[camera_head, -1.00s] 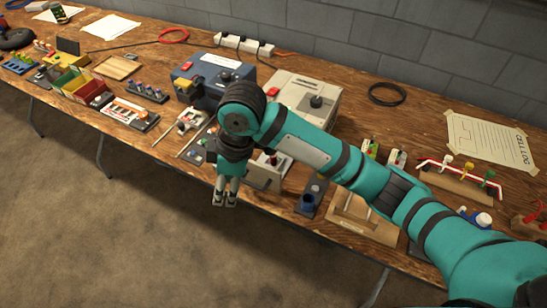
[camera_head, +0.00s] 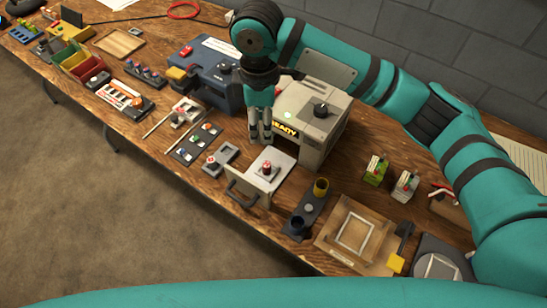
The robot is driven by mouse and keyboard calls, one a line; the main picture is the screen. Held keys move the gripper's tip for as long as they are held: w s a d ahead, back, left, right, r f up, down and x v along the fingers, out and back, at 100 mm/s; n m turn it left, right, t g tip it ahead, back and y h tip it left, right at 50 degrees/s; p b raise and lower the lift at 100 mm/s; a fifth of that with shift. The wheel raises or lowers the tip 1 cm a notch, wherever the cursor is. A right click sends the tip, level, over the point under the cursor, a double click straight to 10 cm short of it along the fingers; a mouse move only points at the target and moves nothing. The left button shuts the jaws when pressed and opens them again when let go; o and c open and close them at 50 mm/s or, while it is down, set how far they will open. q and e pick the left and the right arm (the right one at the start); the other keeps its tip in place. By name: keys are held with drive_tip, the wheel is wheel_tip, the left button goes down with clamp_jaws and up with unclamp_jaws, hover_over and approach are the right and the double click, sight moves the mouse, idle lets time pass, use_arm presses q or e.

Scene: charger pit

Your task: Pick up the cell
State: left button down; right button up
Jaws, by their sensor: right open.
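The cell could be the small red-and-dark round piece (camera_head: 267,168) on the white tray (camera_head: 283,161) of the opened drawer, though I cannot tell for sure. The drawer sticks out from the beige charger box (camera_head: 315,110), whose front shows a lit yellow sign (camera_head: 284,133). A similar red-topped piece (camera_head: 213,161) sits in a small grey holder to the left. My right gripper (camera_head: 261,138) points down just above and behind the drawer piece, open and empty, its two fingers close together. My left gripper is out of view; a teal arm link of mine crosses the bottom edge.
A dark blue box (camera_head: 215,75) stands left of the charger. A dark rack (camera_head: 196,143) holds several small pieces. A dark holder with cups (camera_head: 306,212) and a wooden board with a frame (camera_head: 355,232) lie to the right. Green and white blocks (camera_head: 375,170) stand further right.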

hover_over(266, 164)
drive_tip(key=f, duration=0.7)
drive_tip(key=shift+s+a+f, duration=0.15)
drive_tip(key=shift+a, duration=0.2)
wheel_tip(266, 164, down, 4)
drive_tip(key=shift+r, duration=0.1)
drive_tip(key=shift+d+f, duration=0.15)
drive_tip(key=shift+f, duration=0.2)
drive_tip(key=f, duration=0.2)
drive_tip(key=f+p, duration=0.1)
drive_tip(key=shift+d+f, duration=0.25)
drive_tip(key=shift+f, duration=0.4)
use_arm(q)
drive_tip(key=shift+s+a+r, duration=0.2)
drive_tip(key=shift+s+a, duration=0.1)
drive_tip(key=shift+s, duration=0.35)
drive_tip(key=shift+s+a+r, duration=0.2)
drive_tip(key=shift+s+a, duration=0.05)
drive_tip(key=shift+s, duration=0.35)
use_arm(e)
drive_tip(key=shift+f, duration=0.1)
clamp_jaws()
